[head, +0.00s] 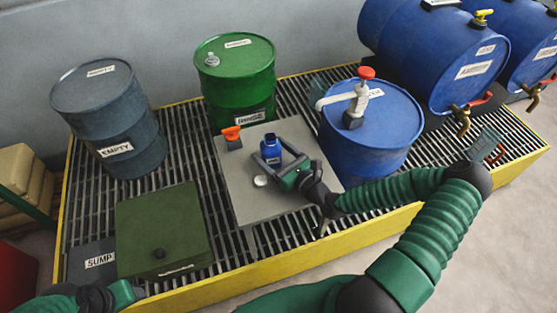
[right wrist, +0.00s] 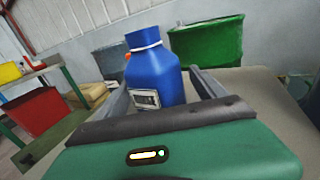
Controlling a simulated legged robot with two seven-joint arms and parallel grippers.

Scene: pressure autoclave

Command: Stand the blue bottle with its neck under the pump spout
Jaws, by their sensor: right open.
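The blue bottle (head: 270,149) stands upright on the grey board, and its label and neck with a white ring show in the right wrist view (right wrist: 156,75). My right gripper (head: 278,158) is open, with its fingers on either side of the bottle. I cannot tell whether either finger touches it. The pump (head: 357,100) with a red knob stands on the upright blue drum (head: 365,150). Its pale spout (head: 332,99) reaches left, toward the board. The bottle stands left of the spout and nearer. My left gripper (head: 122,293) is at the bottom left, its fingers unclear.
The grey board (head: 240,200) lies on the yellow-edged grating, with a small white disc (head: 260,181) and an orange-topped item (head: 232,137). A green drum (head: 236,75), a grey-blue drum (head: 110,120) and a green box (head: 160,230) stand around. Blue drums lie at upper right.

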